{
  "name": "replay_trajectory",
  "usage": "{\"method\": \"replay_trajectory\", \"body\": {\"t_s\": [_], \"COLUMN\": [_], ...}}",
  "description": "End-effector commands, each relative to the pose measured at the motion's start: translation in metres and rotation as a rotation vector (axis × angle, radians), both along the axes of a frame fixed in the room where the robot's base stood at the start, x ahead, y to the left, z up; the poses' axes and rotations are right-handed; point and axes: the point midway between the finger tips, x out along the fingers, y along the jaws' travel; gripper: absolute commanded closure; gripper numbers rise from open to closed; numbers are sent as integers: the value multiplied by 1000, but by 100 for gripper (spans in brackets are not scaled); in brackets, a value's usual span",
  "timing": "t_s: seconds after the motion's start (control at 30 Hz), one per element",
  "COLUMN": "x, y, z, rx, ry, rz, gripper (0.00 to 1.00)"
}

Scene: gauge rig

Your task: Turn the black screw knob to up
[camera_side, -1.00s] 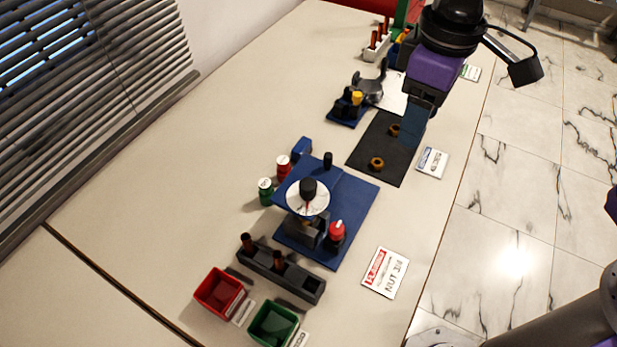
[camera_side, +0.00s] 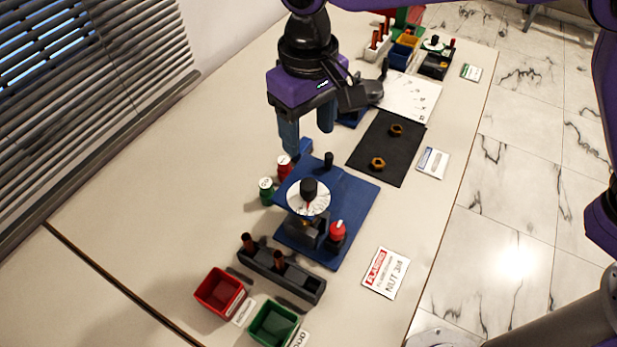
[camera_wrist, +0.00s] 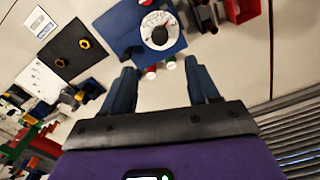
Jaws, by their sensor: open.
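The blue gauge rig (camera_side: 355,195) stands on the table in the side view. It carries a round white dial (camera_side: 296,206) with a black knob (camera_side: 308,188) over its middle and a small red mark below the knob. A second, smaller black knob (camera_side: 328,160) stands upright at the back of the blue plate. I cannot tell which is the screw knob. My gripper (camera_side: 308,140) is open and empty, above and behind the rig, touching neither knob. In the wrist view the dial (camera_wrist: 151,22) lies ahead of my open fingers (camera_wrist: 157,70).
A red-topped knob (camera_side: 337,230) stands on the rig's front right. Red (camera_side: 284,166) and green (camera_side: 265,190) jars stand close to its left. A dark rack (camera_side: 295,283) and red (camera_side: 218,292) and green (camera_side: 272,324) bins are in front. A black mat (camera_side: 380,165) with two nuts lies behind right.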

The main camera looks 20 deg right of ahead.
Motion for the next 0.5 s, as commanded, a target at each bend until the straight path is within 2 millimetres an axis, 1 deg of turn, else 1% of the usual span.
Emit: {"method": "replay_trajectory", "body": {"t_s": [0.03, 0.1, 0.5], "x": [-1, -1, -1], "y": [-1, -1, -1], "z": [-11, -24, -97], "rx": [-4, -4, -4], "ry": [2, 3, 3], "rz": [0, 0, 0], "gripper": [40, 40, 40]}}
